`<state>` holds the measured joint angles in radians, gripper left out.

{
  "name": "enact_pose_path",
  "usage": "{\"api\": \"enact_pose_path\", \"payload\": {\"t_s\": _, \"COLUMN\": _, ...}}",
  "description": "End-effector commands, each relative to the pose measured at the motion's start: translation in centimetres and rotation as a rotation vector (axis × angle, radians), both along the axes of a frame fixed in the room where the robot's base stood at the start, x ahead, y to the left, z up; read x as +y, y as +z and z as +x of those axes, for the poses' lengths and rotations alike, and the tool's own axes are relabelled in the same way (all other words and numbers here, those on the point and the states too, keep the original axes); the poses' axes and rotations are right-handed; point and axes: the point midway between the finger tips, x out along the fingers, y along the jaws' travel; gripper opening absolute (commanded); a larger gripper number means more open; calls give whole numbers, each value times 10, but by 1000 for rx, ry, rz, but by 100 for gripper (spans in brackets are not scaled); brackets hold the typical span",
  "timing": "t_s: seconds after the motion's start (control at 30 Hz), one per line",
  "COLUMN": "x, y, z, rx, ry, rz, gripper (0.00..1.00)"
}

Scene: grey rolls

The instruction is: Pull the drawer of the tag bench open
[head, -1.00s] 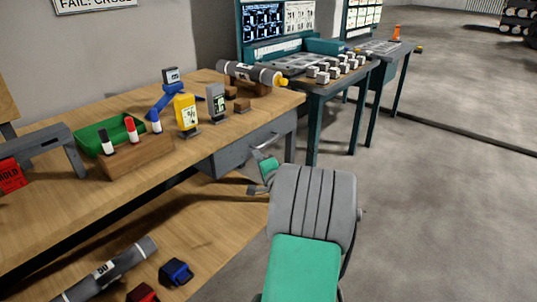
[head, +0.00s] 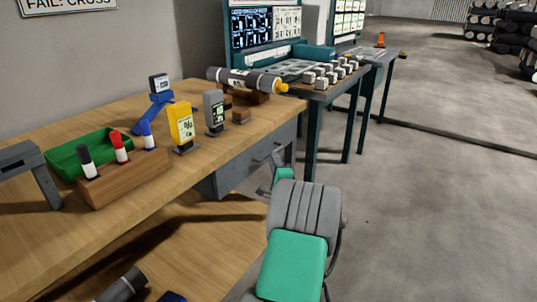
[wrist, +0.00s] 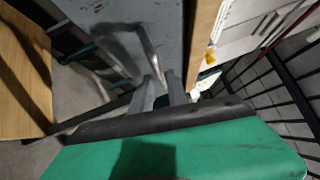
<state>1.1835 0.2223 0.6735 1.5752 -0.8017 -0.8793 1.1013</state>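The tag bench (head: 60,225) has a grey drawer (head: 236,172) under the right end of its top. The drawer front looks flush with the bench frame. Its bar handle (head: 262,155) is on the front, and it also shows in the wrist view (wrist: 149,48) against the grey drawer face (wrist: 110,12). My gripper (head: 278,165) is at the right end of the drawer front, partly hidden by my wrist. In the wrist view my two fingers (wrist: 160,86) are a small gap apart, with the handle's end at their tips. Whether they grip it is not clear.
On the bench stand a green bin (head: 75,160), a wooden marker block (head: 125,178), a yellow meter (head: 181,125), a grey meter (head: 214,112) and a grey roll (head: 240,78). A teal-legged table (head: 312,130) is just beyond the bench. The floor (head: 430,210) on the right is clear.

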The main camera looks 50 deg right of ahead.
Motion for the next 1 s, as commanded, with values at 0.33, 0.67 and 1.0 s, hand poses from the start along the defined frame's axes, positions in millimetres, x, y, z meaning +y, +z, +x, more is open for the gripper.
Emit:
{"api": "enact_pose_path", "payload": {"t_s": 0.33, "x": -28, "y": 4, "z": 33, "rx": 2, "ry": -1, "rz": 1, "gripper": 20}}
{"api": "enact_pose_path", "payload": {"t_s": 0.67, "x": -27, "y": 5, "z": 34, "rx": 2, "ry": 1, "rz": 1, "gripper": 8}}
{"api": "enact_pose_path", "payload": {"t_s": 1.0, "x": -26, "y": 5, "z": 34, "rx": 1, "ry": 2, "rz": 1, "gripper": 0}}
